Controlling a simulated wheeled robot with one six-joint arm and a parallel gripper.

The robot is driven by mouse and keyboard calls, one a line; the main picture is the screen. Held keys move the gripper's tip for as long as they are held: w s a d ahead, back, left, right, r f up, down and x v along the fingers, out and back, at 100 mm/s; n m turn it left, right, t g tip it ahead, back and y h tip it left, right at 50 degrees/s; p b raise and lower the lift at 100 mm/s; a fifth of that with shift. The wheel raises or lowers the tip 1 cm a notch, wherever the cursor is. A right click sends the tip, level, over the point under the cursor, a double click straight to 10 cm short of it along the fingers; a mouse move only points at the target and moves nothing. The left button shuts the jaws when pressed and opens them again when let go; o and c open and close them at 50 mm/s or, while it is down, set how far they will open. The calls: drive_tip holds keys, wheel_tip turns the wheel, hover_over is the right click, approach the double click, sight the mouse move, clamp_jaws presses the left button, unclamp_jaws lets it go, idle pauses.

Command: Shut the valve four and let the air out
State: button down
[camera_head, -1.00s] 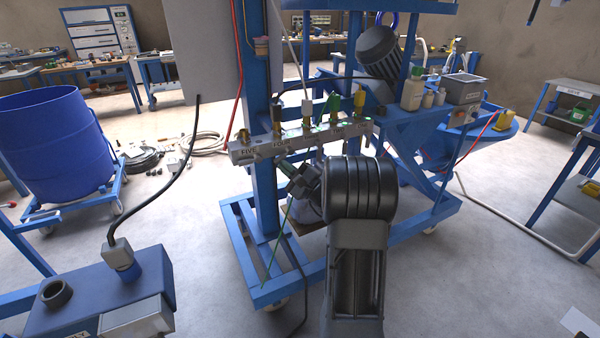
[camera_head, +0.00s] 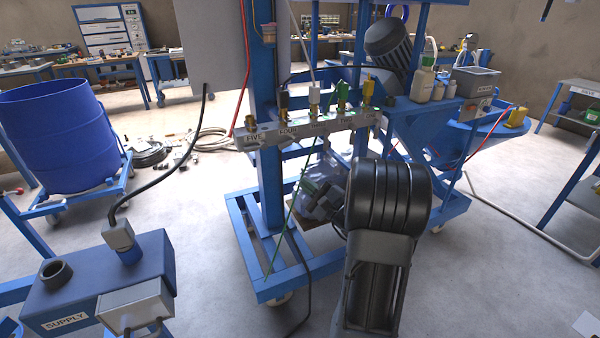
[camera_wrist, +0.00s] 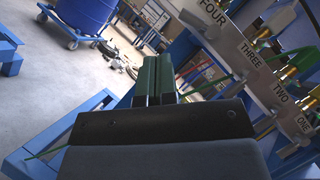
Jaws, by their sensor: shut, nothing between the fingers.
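The valve manifold (camera_head: 312,130) is a grey bar on the blue mixer frame, with a row of labelled valves and coloured fittings on top. The FOUR label (camera_head: 287,132) is second from the left, beside FIVE (camera_head: 253,137). In the wrist view the FOUR label (camera_wrist: 213,12) is at the top, followed by THREE, TWO and ONE towards the lower right. My gripper (camera_head: 308,188) is below the bar, apart from it. Its fingers (camera_wrist: 153,75) are shut and empty. I cannot tell the position of valve four's handle.
A SUPPLY box (camera_head: 100,280) with a black cable stands at lower left. A blue drum (camera_head: 58,135) stands behind it. A thin green line crosses close to my gripper. Bottles (camera_head: 422,83) stand on the blue shelf at right. Open floor lies between the box and frame.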

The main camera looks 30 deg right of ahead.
drive_tip(key=shift+s+f, duration=0.5)
drive_tip(key=shift+s, duration=0.3)
drive_tip(key=shift+s+f, duration=0.5)
drive_tip(key=shift+s, duration=0.3)
